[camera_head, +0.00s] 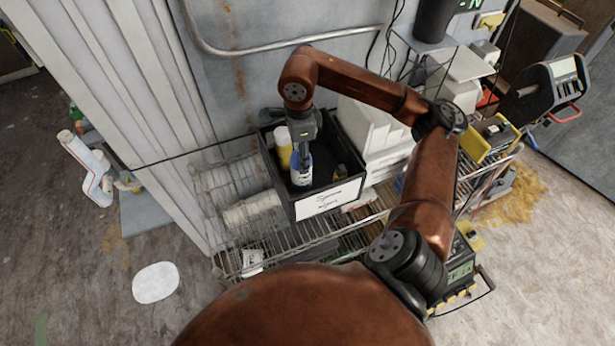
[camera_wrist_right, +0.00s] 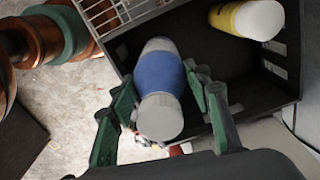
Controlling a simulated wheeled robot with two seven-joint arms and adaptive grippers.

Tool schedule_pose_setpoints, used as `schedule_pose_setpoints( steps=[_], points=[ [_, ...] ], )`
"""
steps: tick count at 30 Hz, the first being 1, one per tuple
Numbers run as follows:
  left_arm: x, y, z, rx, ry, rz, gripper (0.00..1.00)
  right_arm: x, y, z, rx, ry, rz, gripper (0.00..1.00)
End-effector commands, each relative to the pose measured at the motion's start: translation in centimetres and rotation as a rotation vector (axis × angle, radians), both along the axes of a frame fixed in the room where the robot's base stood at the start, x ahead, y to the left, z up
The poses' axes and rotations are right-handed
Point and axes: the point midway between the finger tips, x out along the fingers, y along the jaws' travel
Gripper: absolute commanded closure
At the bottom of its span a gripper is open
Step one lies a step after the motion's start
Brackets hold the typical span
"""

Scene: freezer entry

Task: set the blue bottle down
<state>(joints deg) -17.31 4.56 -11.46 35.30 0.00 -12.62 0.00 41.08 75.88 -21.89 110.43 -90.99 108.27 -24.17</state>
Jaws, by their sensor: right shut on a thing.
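The blue bottle (camera_head: 301,174) hangs upright under my right gripper (camera_head: 302,138), within the outline of a black bin (camera_head: 280,200) on a wire rack. My right gripper is shut on the bottle. In the right wrist view the green fingers of the gripper (camera_wrist_right: 160,92) lie on both sides of the blue bottle (camera_wrist_right: 158,72), with its grey cap towards the camera. I cannot tell whether the bottle's base touches the bin floor. The bin's dark wall also shows in the right wrist view (camera_wrist_right: 258,92). My left gripper is not in view.
A yellow bottle with a white top (camera_head: 283,148) stands in the bin, left of the blue bottle. White boxes (camera_head: 375,135) stand right of the bin. The wire rack (camera_head: 225,180) has a white roll (camera_head: 250,210) left of the bin. A wall rises behind.

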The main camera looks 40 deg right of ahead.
Motion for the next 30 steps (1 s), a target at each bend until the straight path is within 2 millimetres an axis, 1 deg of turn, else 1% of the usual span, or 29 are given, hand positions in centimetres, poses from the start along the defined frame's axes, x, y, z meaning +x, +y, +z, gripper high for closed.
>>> schedule_pose_setpoints(
  steps=[6, 9, 16, 21, 23, 30],
  points=[
    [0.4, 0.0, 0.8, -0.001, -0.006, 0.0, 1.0, -0.1, 0.0, -3.6, 0.002, 0.004, 0.0, 1.0],
    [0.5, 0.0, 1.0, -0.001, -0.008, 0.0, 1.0, -0.1, 0.0, -5.0, 0.002, 0.001, 0.0, 1.0],
    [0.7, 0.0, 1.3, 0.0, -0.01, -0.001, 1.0, -0.1, 0.0, -6.7, 0.001, 0.0, 0.0, 1.0],
    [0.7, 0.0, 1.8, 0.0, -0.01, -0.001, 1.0, -0.1, 0.0, -8.9, 0.002, 0.002, -0.001, 1.0],
    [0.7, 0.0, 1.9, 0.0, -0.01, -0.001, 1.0, -0.1, 0.0, -9.5, 0.001, 0.0, -0.001, 1.0],
    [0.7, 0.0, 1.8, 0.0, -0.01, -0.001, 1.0, 0.0, 0.0, -9.8, -0.001, -0.002, 0.0, 1.0]
  ],
)
